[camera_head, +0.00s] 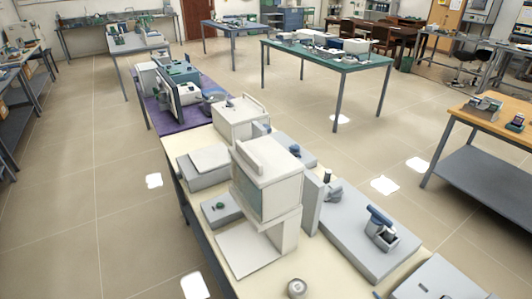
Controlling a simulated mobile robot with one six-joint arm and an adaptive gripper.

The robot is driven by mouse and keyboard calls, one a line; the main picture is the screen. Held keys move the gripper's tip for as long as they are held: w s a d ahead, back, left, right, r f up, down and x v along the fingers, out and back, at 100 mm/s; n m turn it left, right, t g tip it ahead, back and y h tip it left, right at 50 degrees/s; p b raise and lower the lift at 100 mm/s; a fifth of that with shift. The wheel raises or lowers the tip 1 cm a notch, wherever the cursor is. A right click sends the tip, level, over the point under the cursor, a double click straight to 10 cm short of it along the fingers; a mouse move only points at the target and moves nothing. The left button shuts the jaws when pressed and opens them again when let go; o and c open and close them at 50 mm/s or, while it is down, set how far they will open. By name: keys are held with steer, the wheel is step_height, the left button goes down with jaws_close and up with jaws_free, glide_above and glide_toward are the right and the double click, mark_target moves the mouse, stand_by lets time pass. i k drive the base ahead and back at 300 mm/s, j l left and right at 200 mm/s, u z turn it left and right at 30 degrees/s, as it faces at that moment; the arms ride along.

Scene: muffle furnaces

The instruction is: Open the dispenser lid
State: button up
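I cannot tell for sure which thing is the dispenser. A small grey device with a tilted blue top part (380,217) sits on a flat grey base (345,236) at the right of the near bench; whether that blue part is a lid is unclear. A white box-shaped machine (268,165) with a dark front panel stands mid-bench, with a white plate in front of it at its foot. A small round metal item (297,288) lies at the bench's near edge. My gripper is not in view.
The cream near bench (215,262) is crowded with white and grey devices. A purple-topped section (160,117) joins it behind. A green table (345,62) and an orange-topped table (485,115) stand to the right. Tiled floor (90,190) is clear on the left.

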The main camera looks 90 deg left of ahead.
mark_target(264, 161)
steer(key=u, duration=2.95)
steer(key=j, duration=0.1)
